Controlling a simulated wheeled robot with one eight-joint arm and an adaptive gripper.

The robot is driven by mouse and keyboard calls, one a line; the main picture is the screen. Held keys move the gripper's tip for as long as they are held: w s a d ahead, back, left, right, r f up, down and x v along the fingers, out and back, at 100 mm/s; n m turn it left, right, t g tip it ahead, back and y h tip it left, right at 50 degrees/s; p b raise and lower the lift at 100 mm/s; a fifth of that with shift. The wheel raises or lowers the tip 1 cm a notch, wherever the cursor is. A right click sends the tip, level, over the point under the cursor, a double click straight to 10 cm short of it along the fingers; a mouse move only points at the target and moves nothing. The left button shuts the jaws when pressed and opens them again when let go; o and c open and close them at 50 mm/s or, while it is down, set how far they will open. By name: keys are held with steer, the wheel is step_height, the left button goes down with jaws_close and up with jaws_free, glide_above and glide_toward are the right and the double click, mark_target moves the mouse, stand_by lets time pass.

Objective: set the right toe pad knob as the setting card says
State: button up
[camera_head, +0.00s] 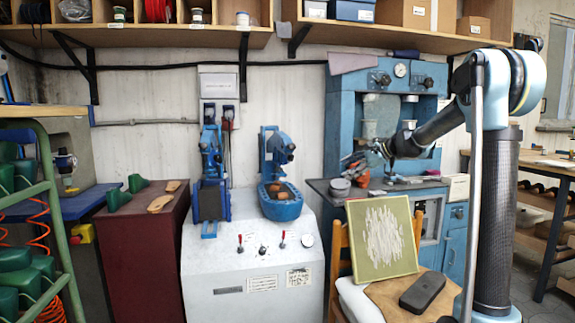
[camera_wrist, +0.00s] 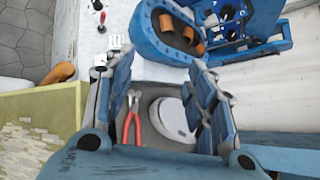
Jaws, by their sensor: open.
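The white machine (camera_head: 252,268) carries two blue stations. The right station (camera_head: 281,207) has a blue cup with orange-brown pads, which also shows at the top of the wrist view (camera_wrist: 170,40). I cannot make out which small part is the right toe pad knob. Small printed cards (camera_head: 299,278) are on the machine's sloped front, too small to read. A small black knob (camera_head: 262,250) sits between two red-tipped levers there. My gripper (camera_head: 367,156) is open and empty, to the right of the right station. In the wrist view its fingers (camera_wrist: 160,66) are spread, short of the blue cup.
Red-handled pliers (camera_wrist: 133,120) and a round pale tin (camera_wrist: 174,118) lie below my fingers. A blue press (camera_head: 345,110) stands behind my arm. A chair with a greenish board (camera_head: 382,238) stands at the machine's right. A dark red cabinet (camera_head: 143,245) is at its left.

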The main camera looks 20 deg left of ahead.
steer(key=w+a+f+m+y, duration=0.3)
steer(key=w+a+m+y, duration=0.4)
steer(key=w+a, duration=1.25)
steer(key=w+a+m+h, duration=0.1)
steer(key=w+a, duration=0.2)
steer(key=a, duration=1.2)
steer(key=shift+w+a, duration=0.35)
steer(key=c, duration=1.1)
steer(key=shift+o, duration=0.2)
steer(key=shift+a, duration=0.1)
